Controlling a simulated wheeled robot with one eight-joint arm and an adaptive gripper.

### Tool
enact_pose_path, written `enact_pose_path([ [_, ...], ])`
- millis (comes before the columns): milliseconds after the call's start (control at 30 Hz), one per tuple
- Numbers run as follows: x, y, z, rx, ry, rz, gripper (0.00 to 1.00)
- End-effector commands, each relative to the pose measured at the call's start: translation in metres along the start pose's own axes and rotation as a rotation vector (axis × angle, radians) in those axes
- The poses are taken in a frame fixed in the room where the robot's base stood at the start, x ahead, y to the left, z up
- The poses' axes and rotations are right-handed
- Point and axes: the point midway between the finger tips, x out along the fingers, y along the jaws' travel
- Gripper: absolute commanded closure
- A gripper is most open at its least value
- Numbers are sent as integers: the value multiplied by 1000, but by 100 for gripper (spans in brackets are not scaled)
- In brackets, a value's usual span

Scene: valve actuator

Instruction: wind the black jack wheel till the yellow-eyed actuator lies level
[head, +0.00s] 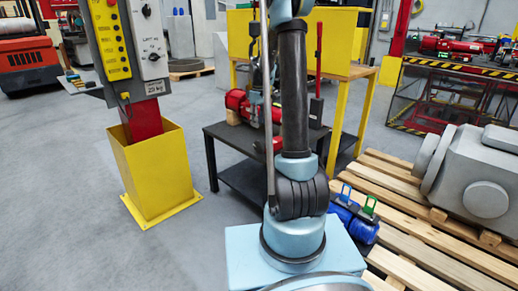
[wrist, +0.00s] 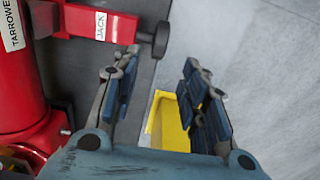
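The black jack wheel (wrist: 161,40) shows nearly edge-on in the wrist view, on a short shaft from the red jack block (wrist: 84,20) labelled JACK. The red actuator (wrist: 18,85) fills the left edge there; a yellow part (wrist: 14,164) shows at its lower corner. In the head view the actuator (head: 238,103) is on the dark table, partly behind my arm; its tilt cannot be told. My gripper (wrist: 161,62) is open and empty. The wheel appears just beyond its fingertips, between them and nearer the left finger. In the head view my arm mostly hides the gripper.
The dark table (head: 236,146) stands before a yellow workbench (head: 343,128). A yellow post base (head: 158,172) carries a control panel (head: 130,45) at left. Pallets (head: 400,222) with a grey casting (head: 478,170) lie at right. Grey floor is clear at left.

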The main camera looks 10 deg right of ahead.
Motion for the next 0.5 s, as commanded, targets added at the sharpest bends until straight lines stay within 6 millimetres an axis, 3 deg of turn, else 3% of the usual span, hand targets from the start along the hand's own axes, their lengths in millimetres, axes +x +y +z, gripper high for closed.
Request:
enact_pose_path([
  [500,92,0,0,-1,1,-1,60],
])
